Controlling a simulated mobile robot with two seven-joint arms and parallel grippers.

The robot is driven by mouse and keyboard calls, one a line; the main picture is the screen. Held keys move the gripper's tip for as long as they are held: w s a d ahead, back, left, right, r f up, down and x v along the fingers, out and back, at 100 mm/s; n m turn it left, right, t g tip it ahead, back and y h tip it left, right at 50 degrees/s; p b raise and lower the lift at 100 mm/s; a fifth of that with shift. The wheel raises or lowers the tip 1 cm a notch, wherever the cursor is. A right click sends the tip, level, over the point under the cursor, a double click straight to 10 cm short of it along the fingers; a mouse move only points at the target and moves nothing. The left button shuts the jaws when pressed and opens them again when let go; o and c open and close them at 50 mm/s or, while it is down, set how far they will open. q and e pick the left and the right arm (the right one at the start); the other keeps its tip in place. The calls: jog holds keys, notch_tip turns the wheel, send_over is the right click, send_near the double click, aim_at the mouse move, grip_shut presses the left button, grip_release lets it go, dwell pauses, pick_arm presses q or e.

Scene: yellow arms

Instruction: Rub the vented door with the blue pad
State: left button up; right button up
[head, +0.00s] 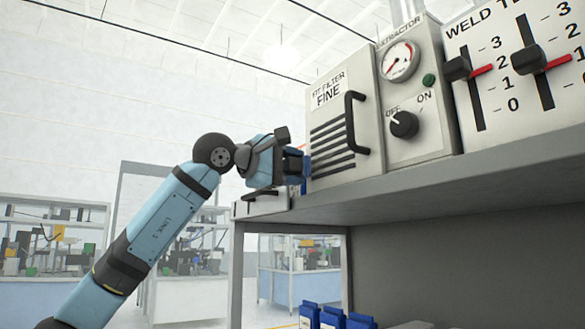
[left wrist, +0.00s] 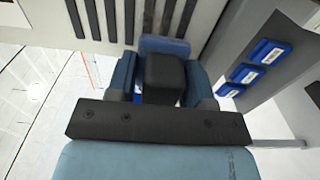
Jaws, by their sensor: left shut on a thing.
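The vented door (head: 326,112) is a pale panel with dark slots, a black handle (head: 352,122) and a "FIT FILTER FINE" label. Its slots also fill the top of the left wrist view (left wrist: 145,15). My left gripper (head: 298,163) is at the door's lower left edge, shut on the blue pad (head: 304,186). In the left wrist view the blue pad (left wrist: 165,45) shows beyond the fingers, in front of the lower slot ends. It is at or very close to the door face; I cannot tell if it touches. My right gripper is in neither view.
The door's cabinet stands on a grey shelf (head: 430,192). To its right are an extractor panel with a gauge (head: 400,61) and knob (head: 404,124), then a slider panel (head: 520,75). Several blue boxes (head: 332,317) sit below the shelf. Open room lies left.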

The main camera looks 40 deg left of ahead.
aim_at(304, 164)
pick_arm(q)
jog(key=shift+p+x, duration=0.45)
jog(key=shift+x, duration=0.6)
